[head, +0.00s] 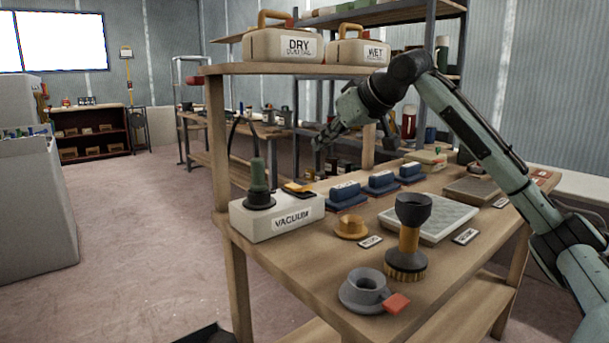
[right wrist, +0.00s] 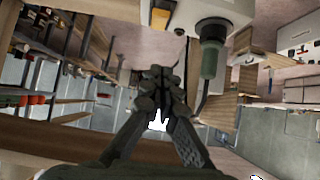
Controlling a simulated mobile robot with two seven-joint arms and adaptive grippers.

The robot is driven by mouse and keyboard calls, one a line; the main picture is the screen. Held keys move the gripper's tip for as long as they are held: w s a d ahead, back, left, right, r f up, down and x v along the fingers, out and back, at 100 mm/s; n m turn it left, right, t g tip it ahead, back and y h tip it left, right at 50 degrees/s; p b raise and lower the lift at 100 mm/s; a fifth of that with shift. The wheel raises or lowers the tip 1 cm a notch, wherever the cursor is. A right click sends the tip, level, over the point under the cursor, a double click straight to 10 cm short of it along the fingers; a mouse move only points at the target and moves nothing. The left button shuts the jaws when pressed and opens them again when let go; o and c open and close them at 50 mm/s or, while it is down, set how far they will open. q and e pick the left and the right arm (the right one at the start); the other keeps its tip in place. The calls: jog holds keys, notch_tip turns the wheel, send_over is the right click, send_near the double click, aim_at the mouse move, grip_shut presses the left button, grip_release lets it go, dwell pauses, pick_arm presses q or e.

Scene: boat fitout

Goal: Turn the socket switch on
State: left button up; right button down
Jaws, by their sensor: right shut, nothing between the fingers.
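The white socket box (head: 277,223) labelled VACUUM sits at the table's near left corner. A green plug (head: 259,177) stands upright in its black socket, with a dark cable looping up from it. An orange and black switch (head: 298,188) is on the box's top, right of the plug; whether it is on or off I cannot tell. My right gripper (head: 319,154) is shut and empty, above and behind the box.
A raised shelf (head: 310,67) carries two cases labelled DRY and WET. Open floor lies left.

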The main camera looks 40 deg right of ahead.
jog(key=p, duration=0.1)
send_over(298, 187)
jog(key=s+a, duration=0.1)
jog(key=s, duration=0.1)
notch_tip(298, 187, down, 6)
jog(key=shift+s+r, duration=0.1)
jog(key=f, duration=0.2)
jog(key=shift+s+f, duration=0.35)
jog(key=shift+s, duration=0.05)
pick_arm(q)
jog(key=shift+g, duration=0.3)
jog(key=shift+s+a+f, duration=0.15)
jog(key=shift+s+f, duration=0.25)
jog(key=shift+f, duration=0.3)
jog(key=shift+s+a+f, duration=0.1)
jog(key=shift+s+f, duration=0.25)
jog(key=shift+f, duration=0.3)
jog(key=shift+s+a+f, duration=0.15)
jog(key=shift+s+f, duration=0.25)
jog(key=shift+f, duration=0.3)
pick_arm(e)
jog(key=shift+s+f, duration=0.3)
jog(key=shift+f, duration=0.3)
